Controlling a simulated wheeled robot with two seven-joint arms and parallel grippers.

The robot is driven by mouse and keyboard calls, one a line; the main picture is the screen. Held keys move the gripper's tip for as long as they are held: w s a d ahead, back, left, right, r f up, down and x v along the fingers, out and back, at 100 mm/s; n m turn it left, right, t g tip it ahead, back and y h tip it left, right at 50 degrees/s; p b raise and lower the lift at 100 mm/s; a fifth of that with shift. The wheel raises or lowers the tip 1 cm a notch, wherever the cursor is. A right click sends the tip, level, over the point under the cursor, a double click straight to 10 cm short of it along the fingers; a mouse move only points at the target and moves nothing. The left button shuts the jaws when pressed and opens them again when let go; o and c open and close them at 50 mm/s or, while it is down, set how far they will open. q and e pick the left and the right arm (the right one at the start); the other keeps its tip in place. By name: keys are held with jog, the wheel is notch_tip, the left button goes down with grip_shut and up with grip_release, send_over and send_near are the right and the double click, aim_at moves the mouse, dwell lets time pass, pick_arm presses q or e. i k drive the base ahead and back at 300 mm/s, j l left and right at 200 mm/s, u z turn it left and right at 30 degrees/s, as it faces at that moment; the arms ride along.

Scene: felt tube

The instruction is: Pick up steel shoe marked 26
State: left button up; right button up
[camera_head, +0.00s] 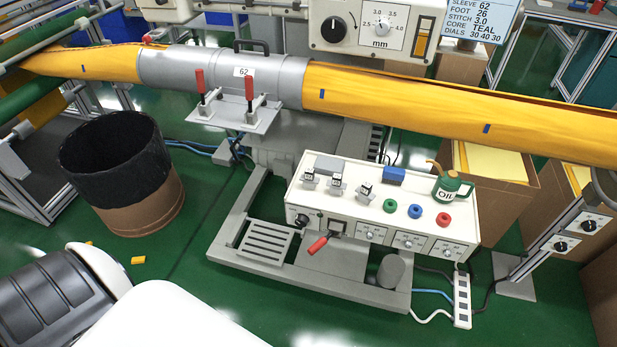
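Three small steel shoes stand in a row on top of the white control box: the left shoe (310,181), the middle shoe (336,187) and the right shoe (366,193). Each carries a small pale marking, too small to read, so I cannot tell which is 26. They stand apart from one another. The card (481,20) at the top right reads FOOT 26, SLEEVE 62 and CORE TEAL. Neither of my grippers is in view.
The control box (385,225) also bears a blue block (393,176), green, blue and red rings and a green oil can (449,188). A grey sleeve (213,73) with yellow felt (450,105) crosses behind. A black-lined bin (120,165) stands left. A red-handled lever (317,245) juts from the front.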

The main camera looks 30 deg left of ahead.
aim_at(337, 186)
jog(key=i+j+z, duration=0.25)
jog(key=j, duration=0.35)
jog(key=j+z, duration=0.25)
jog(key=j, duration=0.3)
jog(key=i+j+z, duration=0.1)
jog(key=j+z, duration=0.15)
jog(key=j, duration=0.4)
